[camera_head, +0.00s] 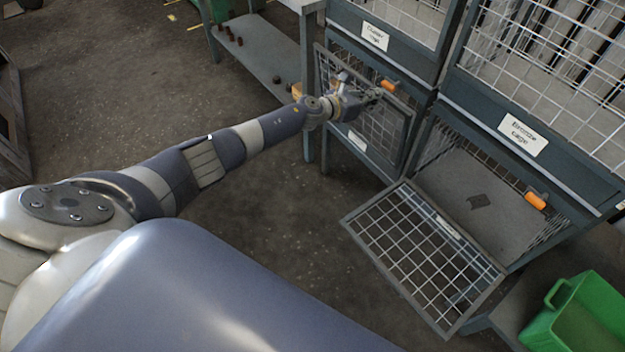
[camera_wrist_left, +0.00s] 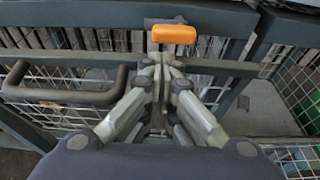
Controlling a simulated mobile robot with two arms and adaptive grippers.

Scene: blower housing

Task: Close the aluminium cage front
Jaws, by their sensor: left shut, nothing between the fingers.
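A mesh front (camera_head: 408,128) on the lower left cage stands near upright, seemingly tilted a little out of its frame; its label (camera_head: 357,140) is too small to read, so I cannot confirm it is the aluminium one. My left gripper (camera_head: 372,95) is shut and empty at the top of this front. In the left wrist view, the shut fingers (camera_wrist_left: 163,68) are just short of an orange latch (camera_wrist_left: 173,34), which also shows in the head view (camera_head: 388,86). A dark bar handle (camera_wrist_left: 65,97) is left of the fingers. My right gripper is out of view.
The lower right cage's mesh front (camera_head: 425,260) hangs open, jutting over the floor. A green bin (camera_head: 580,315) stands at the lower right. A grey bench (camera_head: 262,62) is left of the cages. The floor between is clear.

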